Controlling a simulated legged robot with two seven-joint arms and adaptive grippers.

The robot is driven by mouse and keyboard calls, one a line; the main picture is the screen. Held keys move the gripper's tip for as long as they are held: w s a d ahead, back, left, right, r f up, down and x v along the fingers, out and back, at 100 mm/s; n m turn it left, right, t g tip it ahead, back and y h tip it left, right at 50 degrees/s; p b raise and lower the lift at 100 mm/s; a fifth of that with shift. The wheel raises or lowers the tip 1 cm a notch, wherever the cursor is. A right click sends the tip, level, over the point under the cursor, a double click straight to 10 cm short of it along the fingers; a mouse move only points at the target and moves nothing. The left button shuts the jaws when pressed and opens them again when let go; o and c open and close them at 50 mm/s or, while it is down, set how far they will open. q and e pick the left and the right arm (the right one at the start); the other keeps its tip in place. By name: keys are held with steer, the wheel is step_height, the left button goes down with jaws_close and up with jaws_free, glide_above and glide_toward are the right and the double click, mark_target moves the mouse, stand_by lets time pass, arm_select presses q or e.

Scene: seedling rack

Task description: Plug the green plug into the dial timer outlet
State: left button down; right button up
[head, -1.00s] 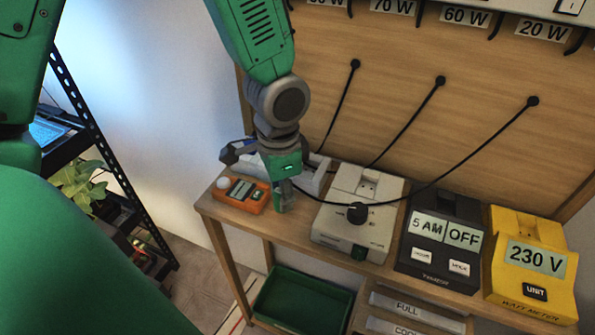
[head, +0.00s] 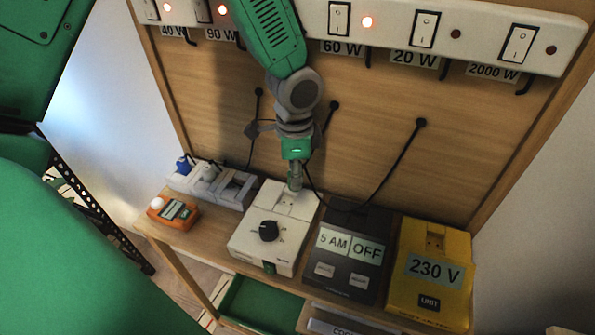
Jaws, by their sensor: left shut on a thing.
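The dial timer (head: 258,250) is the white box with a black round knob (head: 268,231) on the rack's wooden shelf. Its outlet (head: 288,197) is on the raised rear part of its top. My left gripper (head: 295,180) points down right at this outlet, shut on the green plug, which the fingers mostly hide. A black cable (head: 392,164) sags from a hole in the back panel toward the gripper. I cannot tell whether the plug's pins are in the outlet. My right gripper is not in view.
A white power strip (head: 238,190) with a blue plug (head: 184,165) and an orange meter (head: 173,213) stand left of the timer. A dark digital timer (head: 345,262) and a yellow watt meter (head: 432,270) stand to its right. A green tray (head: 257,305) is below. Switches line the top.

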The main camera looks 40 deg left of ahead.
arm_select(q)
steer(key=a, duration=0.1)
steer(key=a+f, duration=0.1)
steer(key=a+b, duration=0.1)
steer(key=a, duration=0.1)
steer(key=shift+s+a+f, duration=0.1)
steer(key=shift+f, duration=0.3)
steer(key=shift+f+b, duration=0.25)
steer(key=shift+b, duration=0.05)
steer(key=shift+d+f+b, duration=0.25)
steer(key=shift+d+b, duration=0.05)
steer(key=d+f+b, duration=0.1)
steer(key=f+b, duration=0.1)
steer(key=shift+d+f+b, duration=0.25)
steer(key=shift+d+b, duration=0.1)
steer(key=shift+b, duration=0.05)
steer(key=shift+f, duration=0.2)
steer(key=shift+a+f+b, duration=0.25)
steer(key=shift+f+b, duration=0.05)
steer(key=shift+f, duration=0.15)
steer(key=shift+s+a+f, duration=0.1)
steer(key=shift+s+f, duration=0.15)
steer(key=shift+f, duration=0.1)
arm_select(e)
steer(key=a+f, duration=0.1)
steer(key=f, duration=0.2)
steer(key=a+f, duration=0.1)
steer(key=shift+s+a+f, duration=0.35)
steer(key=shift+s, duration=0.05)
